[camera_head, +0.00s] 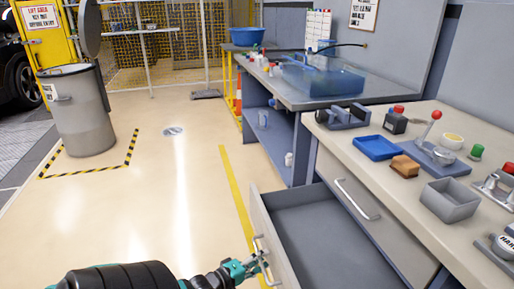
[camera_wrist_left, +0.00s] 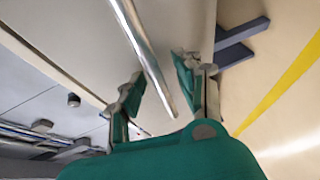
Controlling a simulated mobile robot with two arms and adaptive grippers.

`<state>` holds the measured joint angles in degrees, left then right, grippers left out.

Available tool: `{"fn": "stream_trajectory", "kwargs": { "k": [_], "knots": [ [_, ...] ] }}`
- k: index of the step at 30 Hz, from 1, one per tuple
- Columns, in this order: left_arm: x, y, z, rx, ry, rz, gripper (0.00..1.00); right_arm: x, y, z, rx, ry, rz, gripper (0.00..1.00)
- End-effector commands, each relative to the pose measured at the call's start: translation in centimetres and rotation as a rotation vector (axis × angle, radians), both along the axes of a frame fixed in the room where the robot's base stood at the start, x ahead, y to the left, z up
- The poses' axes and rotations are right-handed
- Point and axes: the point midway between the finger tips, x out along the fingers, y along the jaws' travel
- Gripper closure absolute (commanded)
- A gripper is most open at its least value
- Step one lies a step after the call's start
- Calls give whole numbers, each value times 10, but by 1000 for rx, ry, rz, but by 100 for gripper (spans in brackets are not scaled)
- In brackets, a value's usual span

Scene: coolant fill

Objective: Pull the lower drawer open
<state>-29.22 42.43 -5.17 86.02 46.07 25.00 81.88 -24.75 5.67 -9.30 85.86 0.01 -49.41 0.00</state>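The lower drawer (camera_head: 318,232) stands pulled out from the bench, grey and empty inside as far as it shows. Its metal bar handle (camera_head: 261,252) is on the front panel, facing left. My left gripper (camera_head: 259,266), teal with grey fingers, is at this handle. In the left wrist view the handle (camera_wrist_left: 145,52) runs between the two fingers of the left gripper (camera_wrist_left: 158,88). The fingers stand apart with gaps beside the bar, so the gripper is open around it. My right gripper is in neither view.
The upper drawer, with its own handle (camera_head: 357,199), is shut. The workbench top (camera_head: 400,205) holds a blue tray (camera_head: 377,148), a brown brush (camera_head: 405,166) and a grey open box (camera_head: 450,200). Clear floor with a yellow line (camera_head: 236,190) lies left of the drawer. A grey bin (camera_head: 82,115) stands farther off.

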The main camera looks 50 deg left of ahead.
Motion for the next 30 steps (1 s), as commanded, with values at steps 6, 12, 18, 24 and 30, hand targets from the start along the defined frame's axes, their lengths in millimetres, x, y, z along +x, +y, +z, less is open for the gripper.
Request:
{"fn": "stream_trajectory", "kwargs": {
  "k": [6, 12, 18, 24, 30],
  "knots": [
    [-22, 0, 2, -1, 3, -1, 66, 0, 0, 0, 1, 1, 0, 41],
    [-62, -1, 10, 1, 5, -1, 66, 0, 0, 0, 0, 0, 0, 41],
    [-97, -1, 17, 0, 3, -1, 66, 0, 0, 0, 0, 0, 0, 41],
    [-115, -1, 22, 0, 0, 0, 66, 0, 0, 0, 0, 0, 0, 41],
    [-117, -1, 23, 0, -2, 0, 66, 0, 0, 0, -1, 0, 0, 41]
  ]
}}
